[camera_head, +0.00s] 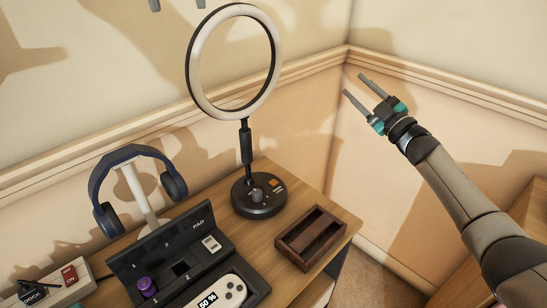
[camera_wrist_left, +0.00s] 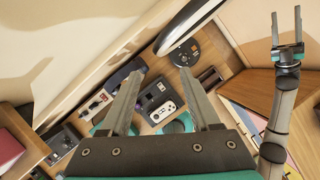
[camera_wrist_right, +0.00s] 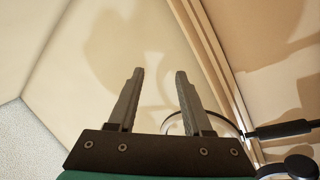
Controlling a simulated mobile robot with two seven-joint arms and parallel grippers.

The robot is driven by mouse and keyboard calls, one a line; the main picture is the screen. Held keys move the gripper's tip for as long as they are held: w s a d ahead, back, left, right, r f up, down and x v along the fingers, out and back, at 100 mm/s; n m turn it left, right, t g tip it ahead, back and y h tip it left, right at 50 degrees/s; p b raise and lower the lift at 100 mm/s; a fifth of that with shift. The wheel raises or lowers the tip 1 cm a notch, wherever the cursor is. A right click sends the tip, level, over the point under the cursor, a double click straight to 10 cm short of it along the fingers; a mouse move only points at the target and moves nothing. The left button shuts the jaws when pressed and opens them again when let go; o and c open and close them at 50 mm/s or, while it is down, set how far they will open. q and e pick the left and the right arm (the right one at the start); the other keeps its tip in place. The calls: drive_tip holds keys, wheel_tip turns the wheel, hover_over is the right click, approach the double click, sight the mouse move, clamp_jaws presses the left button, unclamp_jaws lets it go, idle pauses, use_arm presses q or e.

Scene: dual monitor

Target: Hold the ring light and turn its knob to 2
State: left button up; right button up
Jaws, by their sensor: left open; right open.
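The ring light stands upright on the desk, with a white ring (camera_head: 195,90) on a black pole (camera_head: 246,145) and a round black base (camera_head: 258,206). Its small knob (camera_head: 257,193) sits on top of the base beside an orange mark; its setting is too small to read. My left gripper (camera_head: 178,4) shows only its fingertips at the top edge, above and left of the ring. It is open and empty. In the left wrist view, the base (camera_wrist_left: 186,54) lies beyond the fingers. My right gripper (camera_head: 354,84) is open and empty, right of the ring and apart from it.
Headphones (camera_head: 130,155) hang on a stand left of the light. A black organizer (camera_head: 165,262) with a white controller (camera_head: 219,299) lies in front. A brown wooden tray (camera_head: 311,238) sits right of the base near the desk edge. Walls stand close behind.

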sight(192, 62)
drive_tip(key=s+a+f+n+g+y, duration=0.25)
drive_tip(key=s+a+n+g, duration=0.3)
drive_tip(key=a+n, duration=0.5)
drive_tip(key=s+a+f+n+g+y, duration=0.2)
drive_tip(key=s+a+f+n+g, duration=0.25)
drive_tip(key=a+n+g, duration=0.45)
drive_tip(key=s+a+f+n+g+y, duration=0.25)
drive_tip(key=s+a+n+g, duration=0.25)
drive_tip(key=a+n, duration=0.7)
use_arm(q)
drive_tip(key=x, duration=1.5)
drive_tip(key=shift+f, duration=0.15)
use_arm(e)
drive_tip(key=w+d+f+n+h, duration=0.1)
drive_tip(key=w+d+n+h, duration=0.3)
drive_tip(key=d+n+h, duration=0.3)
drive_tip(key=d+h, duration=0.3)
drive_tip(key=h, duration=0.1)
drive_tip(key=shift+w+f+h, duration=0.35)
drive_tip(key=shift+f+h, duration=0.05)
drive_tip(key=shift+n, duration=0.25)
use_arm(q)
clamp_jaws()
use_arm(e)
drive_tip(key=shift+o, duration=0.2)
